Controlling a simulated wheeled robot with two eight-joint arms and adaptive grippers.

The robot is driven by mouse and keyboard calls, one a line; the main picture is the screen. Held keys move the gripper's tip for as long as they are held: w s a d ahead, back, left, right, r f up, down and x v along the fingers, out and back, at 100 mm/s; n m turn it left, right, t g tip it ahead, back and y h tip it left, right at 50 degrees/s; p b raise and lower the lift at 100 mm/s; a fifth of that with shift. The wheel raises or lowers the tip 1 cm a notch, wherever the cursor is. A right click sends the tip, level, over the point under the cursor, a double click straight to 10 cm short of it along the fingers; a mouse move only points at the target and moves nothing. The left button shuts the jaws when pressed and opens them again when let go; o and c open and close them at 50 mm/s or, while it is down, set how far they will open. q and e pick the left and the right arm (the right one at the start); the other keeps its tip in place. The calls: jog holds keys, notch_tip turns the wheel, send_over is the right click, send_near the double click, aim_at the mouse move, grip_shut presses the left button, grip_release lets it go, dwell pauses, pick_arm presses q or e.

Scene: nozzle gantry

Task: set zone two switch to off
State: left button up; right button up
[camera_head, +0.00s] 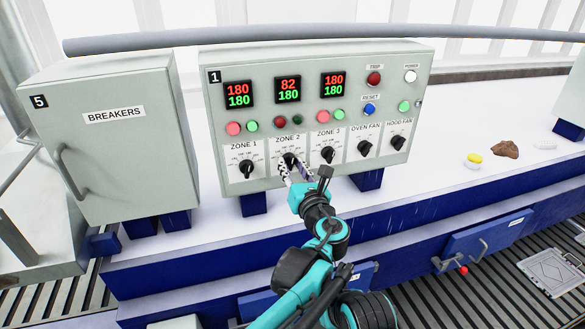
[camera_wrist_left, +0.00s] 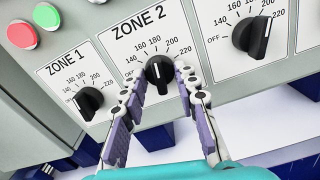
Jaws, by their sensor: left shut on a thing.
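The zone 2 switch is a black rotary knob (camera_head: 290,158) on the grey control panel (camera_head: 219,75). In the wrist view its knob (camera_wrist_left: 158,70) has a white mark near the top of its dial, around 160 to 180. My left gripper (camera_head: 291,169) is at this knob, with its two fingers on either side of it and shut on it. The fingertips also show in the wrist view (camera_wrist_left: 160,85). My right gripper is out of view.
The zone 1 knob (camera_head: 246,168) and zone 3 knob (camera_head: 328,155) sit close on either side. Oven fan (camera_head: 365,147) and hood fan (camera_head: 397,143) knobs are farther right. The zone 2 display (camera_head: 288,89) reads 82 over 180. A breaker box (camera_head: 115,150) stands left.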

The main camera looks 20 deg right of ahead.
pick_arm(q)
jog(key=n+b, duration=0.1)
jog(key=n, duration=0.2)
jog(key=shift+n, duration=0.4)
jog(key=n+b, duration=0.1)
jog(key=n, duration=0.3)
jog(key=shift+n+b, duration=0.3)
jog(key=shift+b, duration=0.1)
jog(key=n+b, duration=0.1)
jog(key=n, duration=0.3)
jog(key=shift+d+n, duration=0.1)
jog(key=shift+n, duration=0.2)
jog(key=shift+r+n, duration=0.2)
jog(key=shift+n, duration=1.8)
jog(key=shift+w, duration=0.1)
